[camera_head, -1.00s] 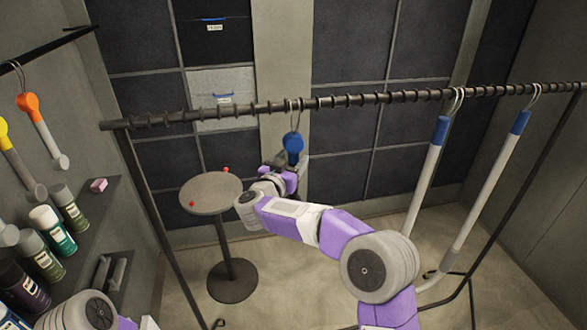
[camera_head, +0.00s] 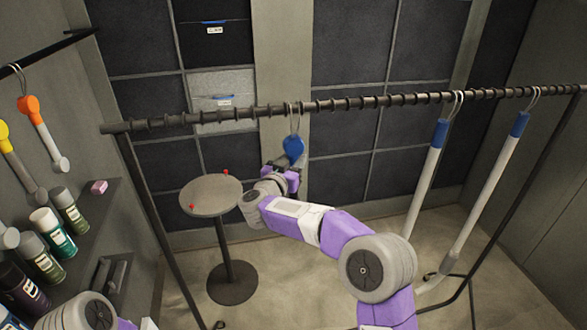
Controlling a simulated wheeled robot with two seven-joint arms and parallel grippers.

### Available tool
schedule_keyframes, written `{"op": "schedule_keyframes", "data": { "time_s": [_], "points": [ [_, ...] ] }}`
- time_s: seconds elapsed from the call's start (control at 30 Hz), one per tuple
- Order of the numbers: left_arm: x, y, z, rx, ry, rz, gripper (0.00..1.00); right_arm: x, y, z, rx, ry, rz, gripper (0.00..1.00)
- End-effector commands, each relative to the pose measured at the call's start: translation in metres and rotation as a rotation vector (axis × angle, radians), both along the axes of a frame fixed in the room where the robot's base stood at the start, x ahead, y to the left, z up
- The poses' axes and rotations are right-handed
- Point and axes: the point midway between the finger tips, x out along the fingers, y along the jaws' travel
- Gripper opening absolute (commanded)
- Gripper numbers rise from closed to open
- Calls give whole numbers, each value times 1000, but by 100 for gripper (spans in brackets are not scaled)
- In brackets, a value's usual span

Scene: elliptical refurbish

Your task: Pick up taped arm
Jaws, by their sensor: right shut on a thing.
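The taped arm, with a blue end (camera_head: 293,149), hangs by a thin metal hook from the dark ribbed rail (camera_head: 340,103). My right gripper (camera_head: 290,178) is at this piece just below the blue end and is shut on it. My own purple and grey right arm hides most of the gripper and the piece's lower part. Two long white arms with blue tape hang further right on the same rail, one at the middle right (camera_head: 425,184) and one at the far right (camera_head: 488,194). My left gripper is out of view; only part of my left arm shows at the bottom left.
A small round table (camera_head: 212,196) with two small red objects stands left of my right gripper. A wall shelf (camera_head: 92,243) with several bottles is at the left. Orange-topped (camera_head: 42,130) and yellow-topped arms hang above it. The rail's dark legs reach the floor.

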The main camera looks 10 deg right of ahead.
Motion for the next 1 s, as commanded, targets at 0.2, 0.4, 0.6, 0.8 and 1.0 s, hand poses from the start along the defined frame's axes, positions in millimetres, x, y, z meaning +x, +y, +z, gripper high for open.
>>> {"op": "schedule_keyframes", "data": {
  "time_s": [0.2,0.4,0.6,0.8,1.0],
  "points": [
    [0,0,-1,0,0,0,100,0,0,13,-1,-6,0,1],
    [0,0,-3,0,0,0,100,-2,0,40,0,-6,0,1],
    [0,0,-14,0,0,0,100,-33,0,36,-3,-4,1,1],
    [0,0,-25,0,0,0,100,-76,1,36,-2,-6,3,1],
    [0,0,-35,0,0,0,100,-126,0,35,-2,-6,2,1]
  ]
}}
